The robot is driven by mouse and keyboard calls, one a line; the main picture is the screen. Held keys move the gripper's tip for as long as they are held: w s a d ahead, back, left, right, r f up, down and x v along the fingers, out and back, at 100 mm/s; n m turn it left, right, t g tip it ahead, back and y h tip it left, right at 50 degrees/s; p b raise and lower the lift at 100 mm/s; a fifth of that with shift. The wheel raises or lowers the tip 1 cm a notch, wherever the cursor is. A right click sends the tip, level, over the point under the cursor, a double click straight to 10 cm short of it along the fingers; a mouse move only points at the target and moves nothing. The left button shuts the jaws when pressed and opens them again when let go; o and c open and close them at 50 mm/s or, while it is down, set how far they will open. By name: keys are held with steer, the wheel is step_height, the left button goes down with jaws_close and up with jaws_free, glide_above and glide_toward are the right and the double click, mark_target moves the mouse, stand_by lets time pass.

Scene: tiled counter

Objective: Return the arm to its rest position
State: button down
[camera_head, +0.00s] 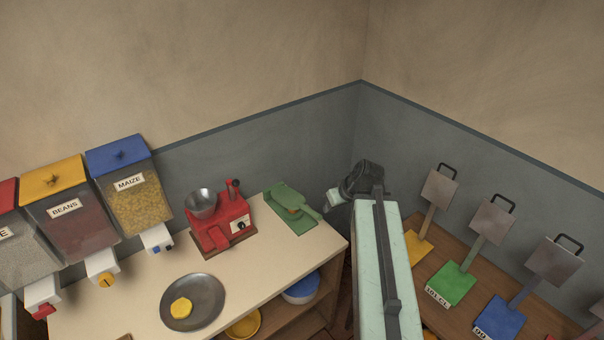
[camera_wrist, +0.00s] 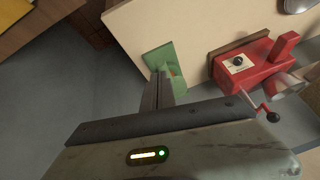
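My arm (camera_head: 383,255) reaches up and away on the right side of the head view, its end bent over near the wall corner. My gripper (camera_wrist: 160,78) shows in the wrist view with its two dark fingers close together and nothing seen between them. In the head view its fingers are hard to make out.
A red grinder (camera_head: 220,228) stands left of the press. Labelled dispensers (camera_head: 130,190) line the left wall. A dark pan (camera_head: 193,302) holds a yellow disc (camera_head: 181,309). A lower wooden shelf (camera_head: 445,262) on the right carries coloured stands, including a green one (camera_head: 451,284), close to my arm.

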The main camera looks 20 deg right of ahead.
steer(key=shift+d, duration=0.1)
steer(key=a+f+n+g, duration=0.2)
steer(key=a+n+g, duration=0.15)
steer(key=a, duration=1.95)
steer(key=s+d+f+m+g+h, duration=0.1)
steer(key=s+d+m+g+h, duration=0.1)
steer(key=s+m, duration=0.2)
steer(key=shift+s+d+m, duration=0.35)
steer(key=shift+s+d, duration=0.05)
steer(key=shift+s, duration=0.2)
steer(key=shift+f, duration=0.1)
